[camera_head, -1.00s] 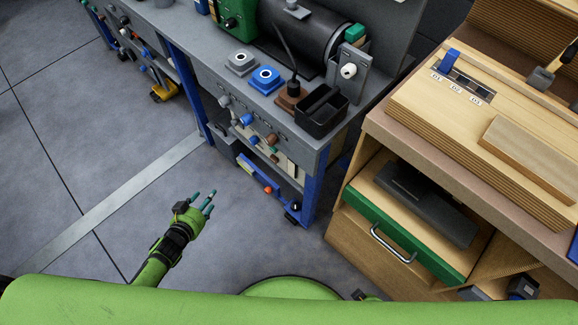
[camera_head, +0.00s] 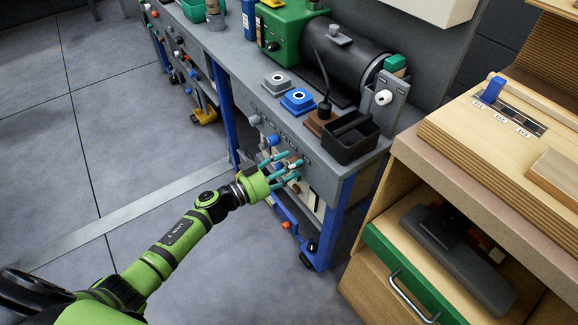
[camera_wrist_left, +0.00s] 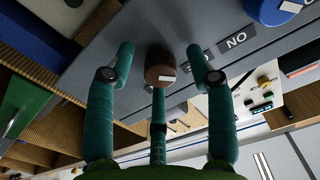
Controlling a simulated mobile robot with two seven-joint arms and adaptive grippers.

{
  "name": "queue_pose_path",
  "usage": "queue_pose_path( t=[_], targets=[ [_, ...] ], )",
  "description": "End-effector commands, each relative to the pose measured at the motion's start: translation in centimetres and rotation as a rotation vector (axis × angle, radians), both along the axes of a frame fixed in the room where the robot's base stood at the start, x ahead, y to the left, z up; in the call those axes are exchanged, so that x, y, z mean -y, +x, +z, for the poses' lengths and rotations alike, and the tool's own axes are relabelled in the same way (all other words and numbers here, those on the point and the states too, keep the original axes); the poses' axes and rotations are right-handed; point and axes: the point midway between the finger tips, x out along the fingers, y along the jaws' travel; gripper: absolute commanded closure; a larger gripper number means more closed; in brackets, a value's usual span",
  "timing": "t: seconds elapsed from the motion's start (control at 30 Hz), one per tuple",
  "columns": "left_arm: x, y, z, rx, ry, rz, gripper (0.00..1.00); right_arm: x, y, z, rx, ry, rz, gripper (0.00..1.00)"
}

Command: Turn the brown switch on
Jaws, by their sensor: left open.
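The brown switch (camera_head: 295,163) is a round knob on the front face of the grey workbench (camera_head: 330,185), the lowest in the picture of a row with a white and a blue knob. In the left wrist view the brown switch (camera_wrist_left: 160,68) shows a pale mark on its face. My left gripper (camera_head: 284,170) is open at the bench front. In the left wrist view its teal fingers (camera_wrist_left: 160,80) spread around the brown switch, two at the sides and one below. I cannot tell whether any finger touches it. My right gripper is not in view.
The blue knob (camera_head: 272,140) and white knob (camera_head: 254,120) sit close by. A black bin (camera_head: 350,138) and a brown base with an upright lever (camera_head: 319,122) stand on the bench above. A wooden cabinet with a green drawer (camera_head: 395,268) stands at the right.

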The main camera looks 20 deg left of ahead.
Motion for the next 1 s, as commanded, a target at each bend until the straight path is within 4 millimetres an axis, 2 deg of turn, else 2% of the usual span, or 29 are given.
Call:
queue_pose_path(
  t=[0.27,0.37,0.4,0.43,0.77,1.0],
  targets=[
    [0.14,0.2,0.0,0.0,0.0,0.001,0.46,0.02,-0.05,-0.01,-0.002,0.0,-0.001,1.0],
    [0.13,0.19,-0.01,0.0,0.0,0.001,0.82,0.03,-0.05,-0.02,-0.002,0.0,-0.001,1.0],
    [0.13,0.18,-0.01,-0.001,0.0,0.001,0.98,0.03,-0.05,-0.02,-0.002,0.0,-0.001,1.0],
    [0.12,0.18,-0.02,-0.001,0.0,0.001,1.0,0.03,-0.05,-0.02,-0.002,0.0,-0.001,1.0],
    [0.1,0.16,-0.09,0.01,0.016,0.001,1.0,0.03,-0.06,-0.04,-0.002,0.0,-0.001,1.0],
    [0.06,0.18,-0.14,0.075,0.1,0.003,1.0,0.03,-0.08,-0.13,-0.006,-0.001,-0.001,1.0]
  ],
)
